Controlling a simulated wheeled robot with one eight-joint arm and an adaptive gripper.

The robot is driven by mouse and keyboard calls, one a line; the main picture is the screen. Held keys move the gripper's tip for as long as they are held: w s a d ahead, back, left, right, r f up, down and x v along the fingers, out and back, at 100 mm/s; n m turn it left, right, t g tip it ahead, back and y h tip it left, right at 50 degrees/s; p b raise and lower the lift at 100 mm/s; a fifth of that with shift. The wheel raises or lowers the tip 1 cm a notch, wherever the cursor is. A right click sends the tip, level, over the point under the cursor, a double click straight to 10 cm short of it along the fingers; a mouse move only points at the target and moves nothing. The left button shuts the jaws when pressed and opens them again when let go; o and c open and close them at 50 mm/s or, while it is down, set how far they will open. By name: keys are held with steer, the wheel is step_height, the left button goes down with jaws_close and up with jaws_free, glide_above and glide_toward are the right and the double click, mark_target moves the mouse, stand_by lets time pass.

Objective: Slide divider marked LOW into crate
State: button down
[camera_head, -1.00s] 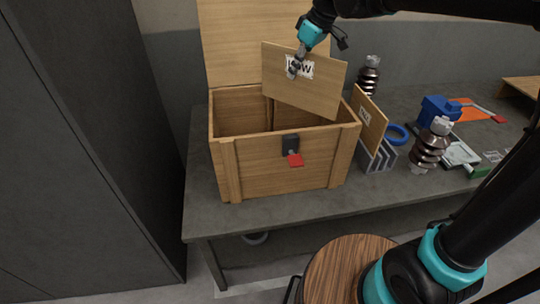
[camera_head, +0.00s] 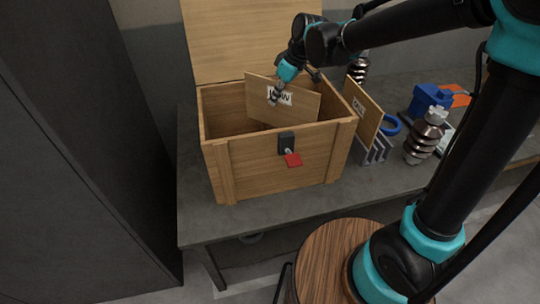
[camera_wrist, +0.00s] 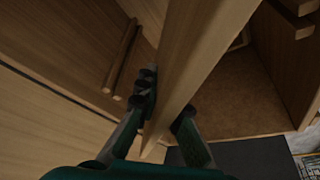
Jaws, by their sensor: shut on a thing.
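The wooden divider marked LOW (camera_head: 300,110) is partly down inside the open wooden crate (camera_head: 265,170). It looks tilted in the head view, with its upper part above the crate's rim and its lower edge hidden by the front wall. My gripper (camera_head: 273,97) is shut on the divider at its label. In the wrist view the divider (camera_wrist: 195,60) runs edge-on between the fingers of my gripper (camera_wrist: 168,118). Wooden strips (camera_wrist: 121,55) show on the crate's inner wall to the left of it. Whether the divider sits in a slot cannot be told.
The crate's lid (camera_head: 240,40) stands open at the back. A second marked board (camera_head: 362,112) stands in a grey rack (camera_head: 377,150) right of the crate.

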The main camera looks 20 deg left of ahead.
mark_target(268, 123)
steer(key=x, duration=0.5)
steer(key=d+x, duration=0.1)
steer(key=x, duration=0.4)
steer(key=d+x, duration=0.1)
steer(key=x, duration=0.4)
steer(key=shift+s+a+f, duration=0.15)
steer(key=shift+f, duration=0.55)
steer(key=c, duration=2)
jaws_free()
steer(key=shift+c, duration=0.2)
steer(key=o, duration=0.4)
steer(key=shift+c, duration=0.2)
